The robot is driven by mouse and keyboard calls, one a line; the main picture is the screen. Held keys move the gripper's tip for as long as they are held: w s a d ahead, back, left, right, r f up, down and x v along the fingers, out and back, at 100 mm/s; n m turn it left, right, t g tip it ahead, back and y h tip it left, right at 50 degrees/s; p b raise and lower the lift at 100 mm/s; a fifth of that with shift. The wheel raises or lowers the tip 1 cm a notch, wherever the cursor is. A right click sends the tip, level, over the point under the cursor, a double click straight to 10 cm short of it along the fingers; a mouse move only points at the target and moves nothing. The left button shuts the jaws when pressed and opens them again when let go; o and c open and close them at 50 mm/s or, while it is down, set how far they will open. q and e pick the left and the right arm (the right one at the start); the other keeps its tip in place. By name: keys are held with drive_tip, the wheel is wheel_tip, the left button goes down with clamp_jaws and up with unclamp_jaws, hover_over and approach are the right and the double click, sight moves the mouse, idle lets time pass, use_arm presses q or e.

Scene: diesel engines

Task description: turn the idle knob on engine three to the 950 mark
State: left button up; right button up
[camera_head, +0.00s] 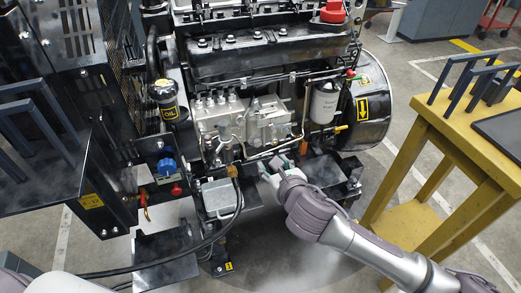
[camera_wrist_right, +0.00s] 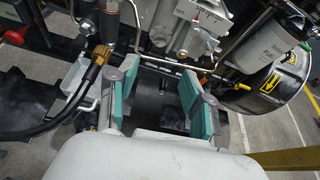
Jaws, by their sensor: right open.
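A black and silver diesel engine (camera_head: 265,60) fills the middle of the head view; I cannot read its number. A grey metal pump block (camera_head: 265,122) sits low on its near side. In the right wrist view, a pale plate with a marked scale and a red line (camera_wrist_right: 196,14) shows at the top edge, partly cut off. I cannot pick out the idle knob with certainty. My right gripper (camera_head: 272,168) is just below the pump block. In the wrist view it (camera_wrist_right: 158,80) is open, its teal pads apart with nothing between them. My left gripper is out of view.
A blue knob (camera_head: 167,167) and a red one (camera_head: 177,189) are left of the gripper. A black hose (camera_head: 170,258) runs across the lower left. A white fuel filter (camera_head: 325,102) is close on the right. A yellow table (camera_head: 455,150) stands at the right.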

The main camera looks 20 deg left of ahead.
drive_tip(key=b, duration=0.2)
approach(258, 144)
drive_tip(key=x, duration=0.2)
drive_tip(key=b+x, duration=0.1)
drive_tip(key=x, duration=0.4)
drive_tip(key=shift+w+f, duration=0.15)
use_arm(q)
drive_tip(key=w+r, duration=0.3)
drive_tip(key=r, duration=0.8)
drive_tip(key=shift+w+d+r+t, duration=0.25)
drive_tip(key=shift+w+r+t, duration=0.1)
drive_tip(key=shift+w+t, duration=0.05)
use_arm(e)
drive_tip(key=shift+w+a+f, duration=0.1)
drive_tip(key=shift+w+a, duration=0.2)
clamp_jaws()
